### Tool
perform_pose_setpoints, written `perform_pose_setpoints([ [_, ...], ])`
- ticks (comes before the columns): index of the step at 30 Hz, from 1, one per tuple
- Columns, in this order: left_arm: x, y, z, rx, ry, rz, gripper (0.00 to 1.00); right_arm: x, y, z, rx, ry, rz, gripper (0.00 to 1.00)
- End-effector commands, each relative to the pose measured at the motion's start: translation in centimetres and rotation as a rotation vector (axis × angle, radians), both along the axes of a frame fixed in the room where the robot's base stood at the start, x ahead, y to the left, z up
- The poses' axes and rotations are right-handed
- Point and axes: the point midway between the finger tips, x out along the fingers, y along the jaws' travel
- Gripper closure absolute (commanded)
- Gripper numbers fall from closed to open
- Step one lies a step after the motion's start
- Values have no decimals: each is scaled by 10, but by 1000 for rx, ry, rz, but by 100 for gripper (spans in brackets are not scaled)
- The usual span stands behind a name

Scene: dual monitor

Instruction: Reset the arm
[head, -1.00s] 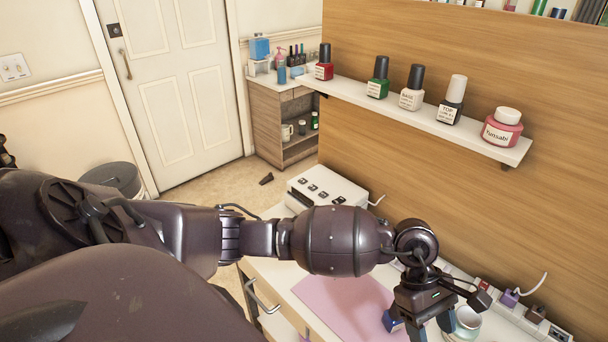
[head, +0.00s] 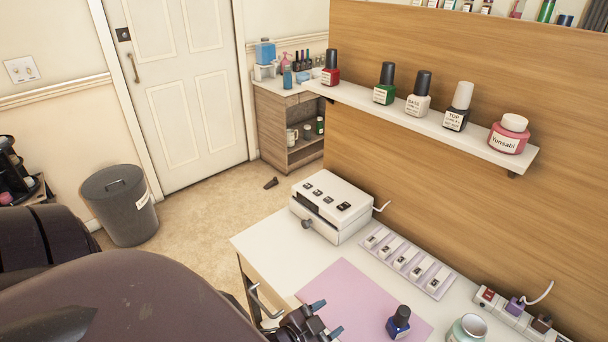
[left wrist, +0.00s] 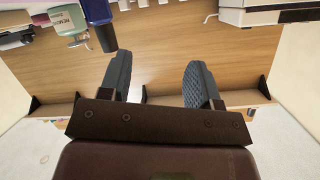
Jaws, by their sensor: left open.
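My left gripper (head: 327,318) is low in the head view, at the front edge of the white table (head: 268,236). Its two blue-tipped fingers are apart with nothing between them. In the left wrist view the open fingers (left wrist: 160,80) have an empty gap with wood panelling behind. A dark blue polish bottle (head: 398,322) stands upright on the pink mat (head: 345,290), to the right of the gripper and apart from it. Most of my left arm is folded at the lower left. My right gripper is not in view.
A white box-shaped device (head: 333,205) and a row of labelled white blocks (head: 407,262) lie behind. Above is a wall shelf (head: 430,128) with several bottles. A grey bin (head: 122,205) stands on the floor.

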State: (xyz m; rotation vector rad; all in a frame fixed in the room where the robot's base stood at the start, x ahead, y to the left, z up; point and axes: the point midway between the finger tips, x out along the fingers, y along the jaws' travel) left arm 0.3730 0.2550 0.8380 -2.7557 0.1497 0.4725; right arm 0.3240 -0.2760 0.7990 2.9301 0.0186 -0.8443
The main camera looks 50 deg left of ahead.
Motion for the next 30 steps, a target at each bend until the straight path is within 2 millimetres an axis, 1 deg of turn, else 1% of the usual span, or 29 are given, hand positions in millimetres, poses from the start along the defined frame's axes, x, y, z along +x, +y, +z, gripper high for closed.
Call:
perform_pose_setpoints([
  [1,-16,8,-14,-66,71,57,43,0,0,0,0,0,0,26],
  [3,-33,16,-27,-140,146,116,43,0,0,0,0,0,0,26],
  [6,-46,21,-37,-200,203,162,43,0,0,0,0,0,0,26],
  [9,-50,22,-39,-217,220,174,43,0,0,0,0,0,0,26],
  [23,-49,21,-39,-212,216,170,43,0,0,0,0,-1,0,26],
  [24,-49,21,-39,-212,216,170,44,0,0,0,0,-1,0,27],
  [27,-49,21,-39,-211,216,170,57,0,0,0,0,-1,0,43],
  [30,-49,21,-39,-211,216,170,57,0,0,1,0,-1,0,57],
])
